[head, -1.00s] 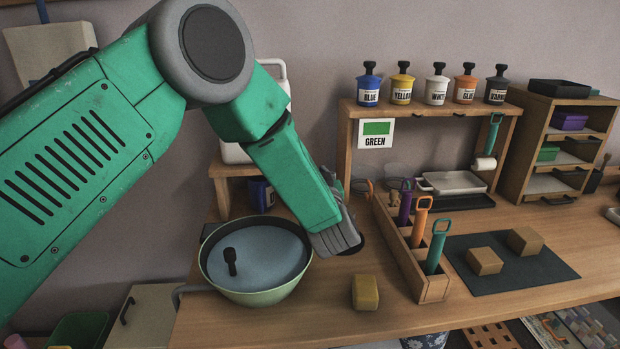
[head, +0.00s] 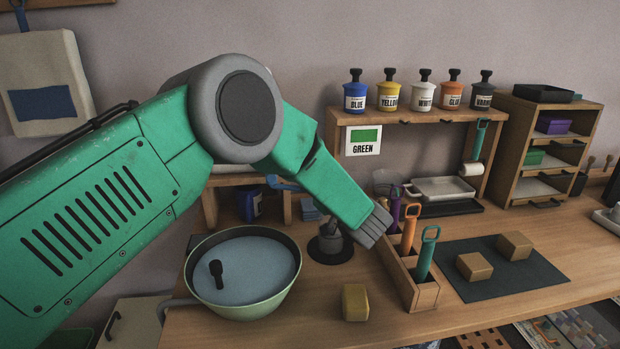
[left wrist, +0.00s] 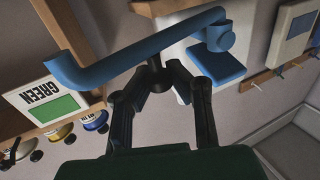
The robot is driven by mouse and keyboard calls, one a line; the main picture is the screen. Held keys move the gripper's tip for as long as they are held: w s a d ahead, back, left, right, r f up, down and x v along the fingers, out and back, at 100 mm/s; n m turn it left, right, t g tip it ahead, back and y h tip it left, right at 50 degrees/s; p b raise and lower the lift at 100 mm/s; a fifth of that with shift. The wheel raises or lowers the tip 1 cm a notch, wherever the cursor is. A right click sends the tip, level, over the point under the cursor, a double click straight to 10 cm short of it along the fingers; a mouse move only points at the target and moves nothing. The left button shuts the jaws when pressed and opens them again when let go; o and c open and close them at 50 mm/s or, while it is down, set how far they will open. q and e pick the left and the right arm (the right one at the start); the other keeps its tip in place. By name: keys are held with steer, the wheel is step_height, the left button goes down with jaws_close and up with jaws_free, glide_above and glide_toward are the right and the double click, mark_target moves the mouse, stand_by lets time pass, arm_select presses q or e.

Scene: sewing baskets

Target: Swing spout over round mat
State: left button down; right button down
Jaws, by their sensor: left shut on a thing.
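The blue spout (left wrist: 140,55) is a long bent pipe across the left wrist view, its joint at the right and its downturned end beside the GREEN sign. In the head view, a short piece of the spout (head: 283,183) shows left of my forearm; the rest is hidden behind it. My left gripper (left wrist: 157,78) is shut on a dark handle at the pipe's middle. My forearm hides its fingers in the head view. The round dark mat (head: 318,255) lies right of the bowl, with a small grey pot (head: 332,238) on it. I cannot tell whether the spout end is above it.
A green bowl (head: 247,303) with a blue surface and black knob stands at left. A yellow block (head: 355,302) lies in front. A wooden rack (head: 424,293) of coloured handles stands close to my wrist. A shelf (head: 420,117) with several jars is behind.

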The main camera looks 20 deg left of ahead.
arm_select(q)
steer(key=shift+w+r, duration=0.1)
steer(key=shift+r, duration=0.15)
steer(key=c, duration=1.4)
jaws_free()
steer(key=shift+o, duration=0.2)
steer(key=shift+w+d+f, duration=0.1)
steer(key=shift+d+f, duration=0.05)
steer(key=shift+s+d, duration=0.3)
steer(key=v, duration=1.1)
steer(key=shift+d+f, duration=0.1)
